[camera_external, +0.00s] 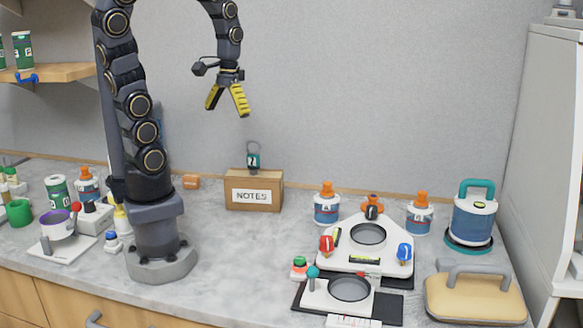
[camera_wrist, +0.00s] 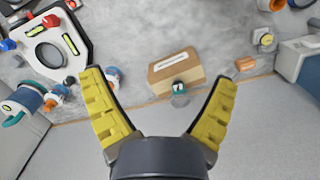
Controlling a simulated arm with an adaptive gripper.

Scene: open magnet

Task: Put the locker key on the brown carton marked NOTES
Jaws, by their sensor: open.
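The brown carton marked NOTES (camera_external: 254,190) stands on the counter against the back wall. A teal tag with a grey loop, which looks like the locker key (camera_external: 253,160), is at the carton's top rear edge; I cannot tell whether it rests on the carton or hangs behind it. In the wrist view the carton (camera_wrist: 170,72) and the teal tag (camera_wrist: 179,87) show between my fingers. My gripper (camera_external: 227,108) is open and empty, high above the counter and a little left of the carton. It also shows in the wrist view (camera_wrist: 161,100).
A white device with a round plate (camera_external: 368,234) and bottles with orange caps (camera_external: 327,207) stand right of the carton. A blue jar (camera_external: 473,220) and a tan case (camera_external: 475,295) are further right. A small orange box (camera_external: 191,182) is left. The counter before the carton is clear.

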